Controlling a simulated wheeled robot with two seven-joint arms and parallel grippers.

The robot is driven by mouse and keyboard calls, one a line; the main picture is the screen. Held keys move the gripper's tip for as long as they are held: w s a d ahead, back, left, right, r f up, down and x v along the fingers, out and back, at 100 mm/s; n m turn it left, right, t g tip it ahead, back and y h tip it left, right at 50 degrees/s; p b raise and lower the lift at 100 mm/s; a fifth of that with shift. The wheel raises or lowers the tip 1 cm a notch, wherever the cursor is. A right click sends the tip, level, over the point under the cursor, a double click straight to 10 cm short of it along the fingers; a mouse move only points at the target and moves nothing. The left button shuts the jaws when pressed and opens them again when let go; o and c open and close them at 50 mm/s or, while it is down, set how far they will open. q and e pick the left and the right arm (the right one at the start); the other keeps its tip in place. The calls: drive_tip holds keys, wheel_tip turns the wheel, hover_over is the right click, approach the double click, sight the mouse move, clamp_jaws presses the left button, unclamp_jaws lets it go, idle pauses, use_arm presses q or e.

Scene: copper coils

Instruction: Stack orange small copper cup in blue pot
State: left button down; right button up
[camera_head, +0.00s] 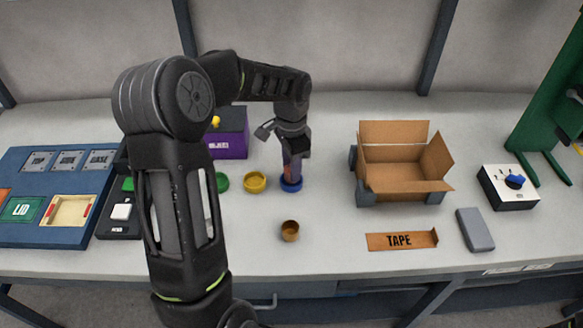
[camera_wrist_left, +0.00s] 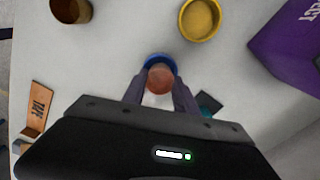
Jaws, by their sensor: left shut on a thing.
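My left gripper (camera_head: 291,176) is shut on a small orange copper cup and points down at the blue pot (camera_head: 291,186). In the left wrist view the orange small copper cup (camera_wrist_left: 160,79) sits between the two fingers of the gripper (camera_wrist_left: 158,88). The blue pot (camera_wrist_left: 156,59) shows there as a blue rim just past the cup, partly covered by it. The cup is over or in the pot; I cannot tell how deep it sits. My right gripper is not in view.
A brown cup (camera_head: 289,231) stands in front of the blue pot. A yellow pot (camera_head: 255,182) and a green pot (camera_head: 221,182) stand to its left. A purple box (camera_head: 229,146) is behind them. An open cardboard box (camera_head: 396,177) is to the right.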

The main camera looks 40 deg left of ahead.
use_arm(q)
drive_tip(key=shift+f, duration=0.6)
drive_tip(key=shift+f, duration=0.1)
drive_tip(key=shift+f+b, duration=0.25)
drive_tip(key=shift+b, duration=0.05)
drive_tip(key=c, duration=1)
unclamp_jaws()
drive_tip(key=shift+o, duration=0.2)
drive_tip(key=shift+r, duration=0.1)
wheel_tip(320, 180, up, 13)
drive_tip(key=shift+f, duration=0.2)
